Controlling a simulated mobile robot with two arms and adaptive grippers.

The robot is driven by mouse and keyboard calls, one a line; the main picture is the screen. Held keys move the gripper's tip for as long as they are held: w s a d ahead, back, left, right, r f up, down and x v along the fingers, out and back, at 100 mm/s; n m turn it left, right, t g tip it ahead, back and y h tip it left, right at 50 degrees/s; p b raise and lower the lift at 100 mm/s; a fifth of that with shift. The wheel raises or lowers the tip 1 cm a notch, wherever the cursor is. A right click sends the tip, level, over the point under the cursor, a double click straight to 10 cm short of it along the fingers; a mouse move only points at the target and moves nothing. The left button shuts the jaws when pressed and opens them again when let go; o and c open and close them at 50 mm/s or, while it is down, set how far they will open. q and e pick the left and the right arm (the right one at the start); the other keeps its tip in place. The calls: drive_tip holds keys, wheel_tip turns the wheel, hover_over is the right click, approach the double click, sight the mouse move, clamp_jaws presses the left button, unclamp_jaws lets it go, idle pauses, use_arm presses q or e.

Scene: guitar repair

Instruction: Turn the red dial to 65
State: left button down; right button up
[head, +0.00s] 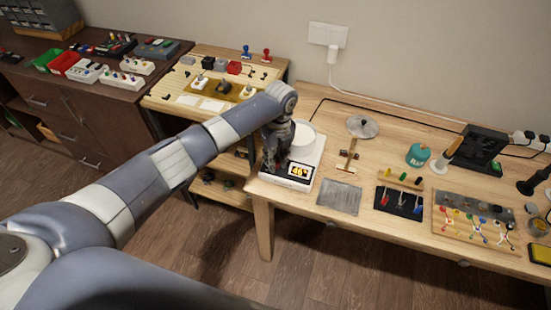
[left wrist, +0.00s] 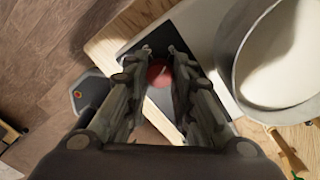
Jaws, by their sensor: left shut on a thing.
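The white device (head: 307,150) stands at the left end of the wooden workbench. Its lit display (head: 300,171) shows yellow digits that look like 46, though they are small. The red dial (left wrist: 160,74) shows in the left wrist view, between the fingers of my left gripper (left wrist: 160,60), on the device's dark front panel. In the head view my left gripper (head: 275,160) points down at the device's left front and hides the dial. It is shut on the dial. My right gripper is not in view.
A round pot (left wrist: 287,60) sits on the device, close beside my left gripper. A grey mat (head: 340,197) lies to the right of the device, with a round metal lid (head: 362,127) farther back. The bench's front edge is close to the gripper.

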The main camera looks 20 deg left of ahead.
sight(278, 161)
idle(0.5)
use_arm(q)
drive_tip(key=c, duration=1.3)
unclamp_jaws()
drive_tip(key=shift+c, duration=0.2)
wheel_tip(278, 161, up, 12)
drive_tip(key=shift+w+d, duration=0.25)
drive_tip(key=shift+w, duration=0.05)
